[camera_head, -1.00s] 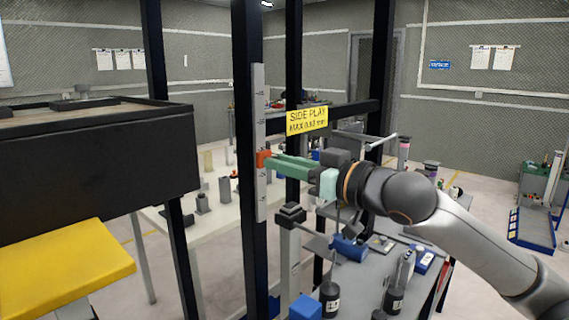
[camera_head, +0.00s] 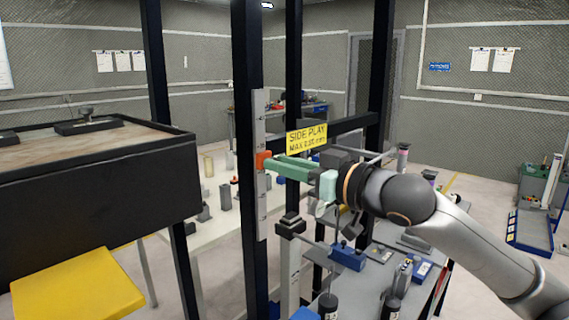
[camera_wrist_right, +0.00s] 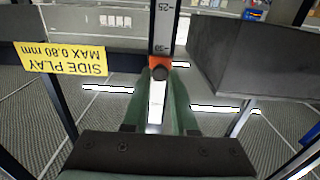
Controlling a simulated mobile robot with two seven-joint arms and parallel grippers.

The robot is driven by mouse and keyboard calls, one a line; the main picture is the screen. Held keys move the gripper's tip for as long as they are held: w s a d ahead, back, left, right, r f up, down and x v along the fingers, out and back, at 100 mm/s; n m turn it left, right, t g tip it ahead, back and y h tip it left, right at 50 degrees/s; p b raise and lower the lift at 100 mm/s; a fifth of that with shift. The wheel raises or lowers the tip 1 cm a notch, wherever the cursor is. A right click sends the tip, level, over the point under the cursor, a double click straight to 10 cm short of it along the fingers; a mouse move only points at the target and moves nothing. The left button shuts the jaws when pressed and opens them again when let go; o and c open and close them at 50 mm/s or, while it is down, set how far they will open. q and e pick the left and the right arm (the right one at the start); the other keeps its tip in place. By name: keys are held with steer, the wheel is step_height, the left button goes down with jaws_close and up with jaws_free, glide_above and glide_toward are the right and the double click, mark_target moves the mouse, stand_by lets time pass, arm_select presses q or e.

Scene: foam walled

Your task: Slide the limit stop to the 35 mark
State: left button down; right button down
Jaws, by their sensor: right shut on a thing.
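The orange limit stop (camera_head: 263,160) sits on an upright pale scale rail (camera_head: 262,210) fixed to a black post. It also shows in the right wrist view (camera_wrist_right: 160,63), where the rail (camera_wrist_right: 162,35) carries a 25 mark near the top edge and a mark that looks like 30 close to the stop. My right gripper (camera_head: 273,161), with long green fingers, reaches in from the right and is shut on the stop. Its fingertips (camera_wrist_right: 160,76) cover part of the stop and rail in the wrist view. The 35 mark cannot be made out. My left gripper is out of view.
A yellow SIDE PLAY sign (camera_head: 306,137) hangs just above my right fingers. Black posts (camera_head: 293,60) stand close around the arm. A dark box (camera_head: 100,185) and yellow slab (camera_head: 78,285) are at the left. A cluttered grey bench (camera_head: 365,280) lies below the arm.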

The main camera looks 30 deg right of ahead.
steer(key=shift+r, duration=0.55)
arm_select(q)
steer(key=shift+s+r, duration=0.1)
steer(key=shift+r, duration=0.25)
arm_select(e)
steer(key=shift+f, duration=0.1)
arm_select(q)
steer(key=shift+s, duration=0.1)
arm_select(e)
steer(key=c, duration=0.7)
jaws_free()
arm_select(q)
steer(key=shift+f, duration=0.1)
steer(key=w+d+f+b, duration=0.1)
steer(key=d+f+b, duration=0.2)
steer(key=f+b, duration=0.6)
steer(key=b, duration=0.4)
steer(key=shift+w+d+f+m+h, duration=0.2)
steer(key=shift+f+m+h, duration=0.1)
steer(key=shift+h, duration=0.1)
arm_select(e)
steer(key=v, duration=1.2)
steer(key=shift+s+d, duration=0.1)
steer(key=shift+s, duration=0.1)
